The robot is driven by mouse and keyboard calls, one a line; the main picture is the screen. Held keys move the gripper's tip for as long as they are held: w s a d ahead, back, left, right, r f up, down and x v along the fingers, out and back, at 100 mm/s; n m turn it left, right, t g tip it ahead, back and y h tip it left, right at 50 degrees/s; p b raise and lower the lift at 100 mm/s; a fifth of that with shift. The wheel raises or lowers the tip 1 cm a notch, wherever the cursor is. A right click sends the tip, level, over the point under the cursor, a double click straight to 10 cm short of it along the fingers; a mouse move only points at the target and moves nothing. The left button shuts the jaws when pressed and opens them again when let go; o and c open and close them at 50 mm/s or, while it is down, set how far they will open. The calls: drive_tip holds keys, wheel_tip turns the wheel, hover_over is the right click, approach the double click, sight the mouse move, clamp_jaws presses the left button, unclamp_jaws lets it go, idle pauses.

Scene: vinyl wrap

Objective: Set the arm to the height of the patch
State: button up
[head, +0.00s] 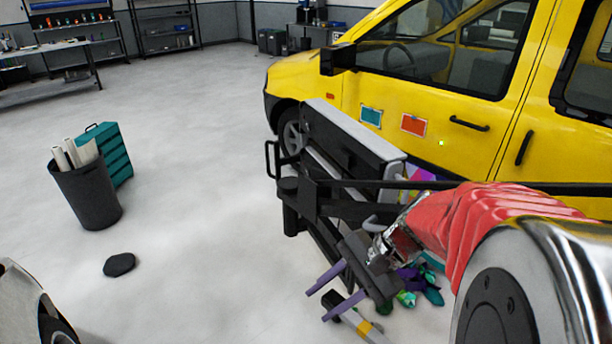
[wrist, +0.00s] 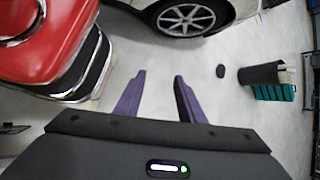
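Two patches sit on the yellow car's front door in the head view: a teal patch (head: 371,117) on the left and an orange-red patch (head: 413,125) to its right. A small bright yellow-green spot (head: 441,143) shows on the door right of them. My gripper (head: 322,299) hangs low in the foreground, well below and in front of the patches. Its two purple fingers are apart with nothing between them, and they show in the wrist view (wrist: 154,95) over bare floor. The wrist view does not show the patches.
A dark cart (head: 352,136) stands between my arm and the yellow car (head: 467,95). Crumpled coloured scraps (head: 412,283) lie on the floor beside my gripper. A black bin with rolls (head: 88,196) and a teal drawer unit (head: 115,157) stand left. The floor between is mostly clear.

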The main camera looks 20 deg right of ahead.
drive_tip(key=w+d+f+m+t+y, duration=0.1)
drive_tip(key=w+d+m+t, duration=0.1)
drive_tip(key=d+m+t, duration=0.35)
drive_tip(key=w+d+f+m+t+y, duration=0.1)
drive_tip(key=w+d+m+t, duration=0.15)
drive_tip(key=d+m, duration=0.5)
drive_tip(key=s+d+f+m+t+h, duration=0.1)
drive_tip(key=s+d+m+t+h, duration=0.1)
drive_tip(key=d, duration=0.6)
drive_tip(key=s+d+f+m+t+h, duration=0.1)
drive_tip(key=d+m+t, duration=0.3)
drive_tip(key=d, duration=0.5)
drive_tip(key=shift+s+m+t+h, duration=0.4)
drive_tip(key=shift+s+m+h, duration=0.15)
drive_tip(key=shift+m+h, duration=0.45)
drive_tip(key=shift+w+f, duration=0.1)
drive_tip(key=x, duration=1.3)
drive_tip(key=shift+w+a, duration=0.1)
drive_tip(key=shift+w, duration=0.2)
clamp_jaws()
